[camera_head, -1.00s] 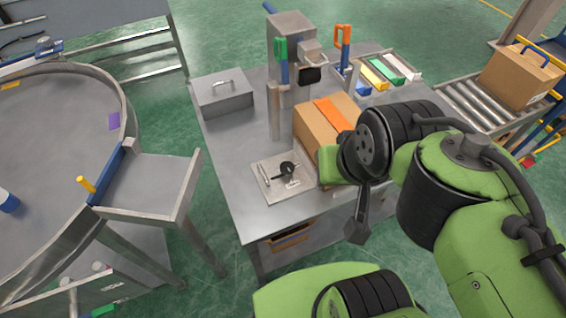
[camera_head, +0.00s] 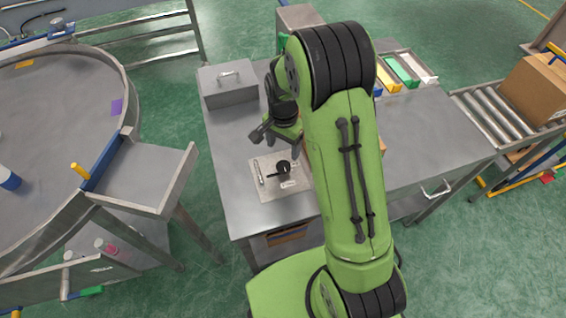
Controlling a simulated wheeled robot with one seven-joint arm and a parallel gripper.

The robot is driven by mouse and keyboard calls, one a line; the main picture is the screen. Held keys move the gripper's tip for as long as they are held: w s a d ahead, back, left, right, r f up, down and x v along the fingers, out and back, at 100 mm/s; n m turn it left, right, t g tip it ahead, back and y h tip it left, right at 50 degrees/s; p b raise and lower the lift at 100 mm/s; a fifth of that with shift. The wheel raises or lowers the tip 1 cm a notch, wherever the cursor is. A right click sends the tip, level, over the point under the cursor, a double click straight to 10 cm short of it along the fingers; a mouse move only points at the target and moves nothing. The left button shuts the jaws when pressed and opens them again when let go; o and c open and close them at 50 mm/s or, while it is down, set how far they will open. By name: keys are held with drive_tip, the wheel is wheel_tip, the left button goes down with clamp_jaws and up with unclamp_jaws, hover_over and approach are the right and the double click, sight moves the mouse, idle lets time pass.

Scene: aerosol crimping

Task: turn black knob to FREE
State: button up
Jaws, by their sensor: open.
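The black knob (camera_head: 283,168) sits on a light square plate (camera_head: 263,187) near the front left of the metal table. Its dark pointer reaches to the left. Small pale labels lie beside it, too small to read. My gripper (camera_head: 275,146) is open and empty. It hangs above the table, just behind and above the knob in the picture, apart from it. A slim metal handle (camera_head: 258,172) stands at the plate's left side.
A grey lidded box (camera_head: 227,84) stands at the table's back left. My arm hides most of the cardboard box and the press. Coloured bins (camera_head: 402,70) stand at the back right. The table's right side (camera_head: 430,130) is clear.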

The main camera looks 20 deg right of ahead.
sight(283, 165)
wheel_tip(283, 165, down, 9)
drive_tip(key=shift+r+b, duration=0.1)
drive_tip(key=shift+b, duration=0.5)
drive_tip(key=c, duration=1.1)
drive_tip(key=shift+o, duration=0.2)
drive_tip(key=shift+n, duration=0.3)
drive_tip(key=n+b, duration=0.1)
drive_tip(key=n, duration=0.2)
drive_tip(key=shift+n, duration=0.3)
drive_tip(key=n+b, duration=0.1)
drive_tip(key=n, duration=0.3)
drive_tip(key=shift+n, duration=0.3)
drive_tip(key=n, duration=0.4)
drive_tip(key=shift+b, duration=0.3)
drive_tip(key=shift+r+n, duration=0.1)
drive_tip(key=shift+n, duration=2.4)
